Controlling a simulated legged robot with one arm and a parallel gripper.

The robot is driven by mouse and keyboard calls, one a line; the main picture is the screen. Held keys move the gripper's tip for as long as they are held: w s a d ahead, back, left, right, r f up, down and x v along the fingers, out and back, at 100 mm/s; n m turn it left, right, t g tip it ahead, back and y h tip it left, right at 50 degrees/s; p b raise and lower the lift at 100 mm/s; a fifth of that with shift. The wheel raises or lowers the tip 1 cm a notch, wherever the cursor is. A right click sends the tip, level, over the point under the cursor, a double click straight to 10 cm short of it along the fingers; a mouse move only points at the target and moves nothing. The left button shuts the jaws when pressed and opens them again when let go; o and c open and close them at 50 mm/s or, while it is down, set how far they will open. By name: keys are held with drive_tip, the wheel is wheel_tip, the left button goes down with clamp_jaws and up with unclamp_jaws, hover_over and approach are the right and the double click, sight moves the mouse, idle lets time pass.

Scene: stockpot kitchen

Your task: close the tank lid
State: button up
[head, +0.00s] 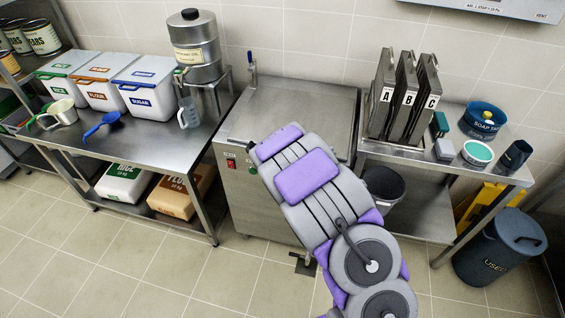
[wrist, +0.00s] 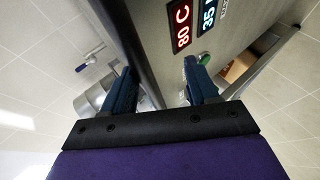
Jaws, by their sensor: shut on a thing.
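The steel tank (head: 240,200) stands in the middle of the head view, between two benches. Its broad flat lid (head: 295,105) lies across the top and looks level; I cannot tell whether a small gap is left under it. My arm reaches to the tank's front and hides my gripper in the head view. In the wrist view my gripper (wrist: 162,88) has its two blue fingers on either side of a metal edge, which looks like the lid's front edge. The tank's front panel there shows red and blue-white displays (wrist: 182,25) and a green button (wrist: 205,59).
The left bench (head: 150,145) holds lidded ingredient bins, scoops, a jug and a steel dispenser (head: 190,50). The right bench (head: 400,158) holds upright lettered panels (head: 408,95) and a soap tub. The floor at front left is clear.

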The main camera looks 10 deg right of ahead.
drive_tip(key=o, duration=1)
drive_tip(key=shift+s+d+f+g, duration=0.15)
drive_tip(key=shift+s+f, duration=0.15)
drive_tip(key=shift+f, duration=0.25)
drive_tip(key=shift+s+f+g, duration=0.15)
drive_tip(key=shift+s+f, duration=0.1)
drive_tip(key=shift+f, duration=0.3)
drive_tip(key=shift+o, duration=0.6)
drive_tip(key=shift+w, duration=0.1)
drive_tip(key=shift+w+r, duration=0.2)
drive_tip(key=shift+r, duration=0.05)
drive_tip(key=shift+c, duration=1.3)
drive_tip(key=shift+r, duration=0.1)
drive_tip(key=shift+c, duration=0.4)
drive_tip(key=p+v, duration=0.5)
drive_tip(key=v, duration=0.4)
drive_tip(key=shift+a+r, duration=0.2)
drive_tip(key=shift+r, duration=0.15)
drive_tip(key=shift+p, duration=0.55)
